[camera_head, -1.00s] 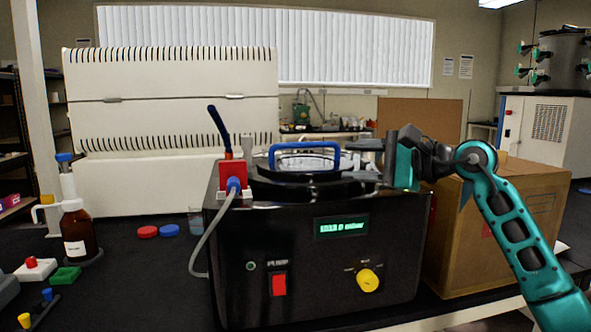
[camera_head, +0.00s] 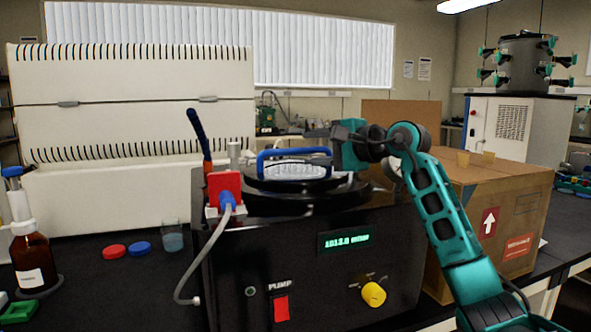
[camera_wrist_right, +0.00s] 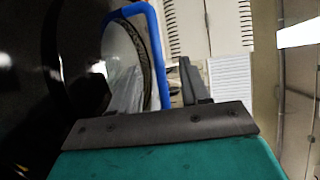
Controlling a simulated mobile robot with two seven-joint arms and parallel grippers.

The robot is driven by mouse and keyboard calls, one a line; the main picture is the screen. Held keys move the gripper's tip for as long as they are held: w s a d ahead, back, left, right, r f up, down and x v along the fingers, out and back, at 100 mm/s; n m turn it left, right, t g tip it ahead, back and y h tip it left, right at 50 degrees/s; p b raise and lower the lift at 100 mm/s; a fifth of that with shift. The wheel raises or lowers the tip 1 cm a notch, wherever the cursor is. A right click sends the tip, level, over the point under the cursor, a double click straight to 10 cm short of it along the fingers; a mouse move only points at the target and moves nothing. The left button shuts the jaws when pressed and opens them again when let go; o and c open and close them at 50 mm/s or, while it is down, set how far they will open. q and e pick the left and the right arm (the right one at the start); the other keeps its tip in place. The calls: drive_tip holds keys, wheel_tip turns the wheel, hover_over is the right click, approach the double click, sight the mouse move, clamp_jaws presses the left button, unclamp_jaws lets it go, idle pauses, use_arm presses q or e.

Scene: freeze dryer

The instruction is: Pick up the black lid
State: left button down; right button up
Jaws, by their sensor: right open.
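The black lid (camera_head: 305,186) is a round disc on top of the black freeze dryer, with a clear window and a blue loop handle (camera_head: 293,153) standing above it. The blue handle also shows in the right wrist view (camera_wrist_right: 157,60), running across the picture's upper left beside the clear window. My right gripper (camera_head: 322,138) is open and empty, just right of the handle, with its fingers pointing left towards it. The handle looks close to the fingers, but I cannot tell whether they touch. My left gripper is not in view.
A red block with a cable (camera_head: 224,186) stands left of the lid. The freeze dryer (camera_head: 310,265) has a display, red switch and yellow knob. A cardboard box (camera_head: 500,215) stands to the right. A brown bottle (camera_head: 33,260), red cap (camera_head: 114,251) and blue cap (camera_head: 139,248) are left.

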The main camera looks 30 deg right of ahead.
sight(294, 150)
drive_tip(key=shift+f+x, duration=0.2)
drive_tip(key=shift+x, duration=2.7)
drive_tip(key=shift+d, duration=0.2)
drive_tip(key=shift+c, duration=0.3)
clamp_jaws()
drive_tip(key=shift+r, duration=0.15)
